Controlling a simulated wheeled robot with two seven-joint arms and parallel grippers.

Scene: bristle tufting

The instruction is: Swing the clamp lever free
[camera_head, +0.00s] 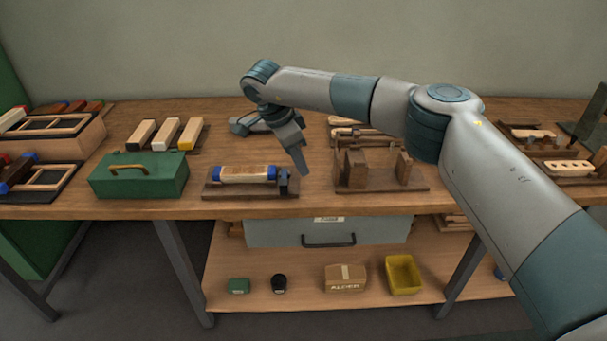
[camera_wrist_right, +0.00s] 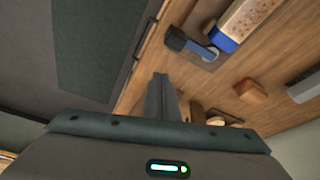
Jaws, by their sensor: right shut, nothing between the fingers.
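A wooden brush block with blue ends (camera_head: 245,174) lies on a dark wooden board (camera_head: 230,193). At the board's right end stands a small dark blue-grey clamp with its lever (camera_head: 286,182). In the right wrist view, the dark blue lever (camera_wrist_right: 186,42) lies beside the blue end of the block (camera_wrist_right: 225,42). My right gripper (camera_head: 304,171) points down, just right of the clamp and above it in the head view. Its fingers (camera_wrist_right: 162,90) are shut and empty, with a visible gap to the lever. My left gripper is not in view.
A green toolbox (camera_head: 138,177) stands left of the board. A wooden rack (camera_head: 378,182) stands close on the right. Three blocks (camera_head: 165,134) and a grey-blue object (camera_head: 247,124) lie behind. A grey drawer (camera_head: 328,232) hangs under the bench top.

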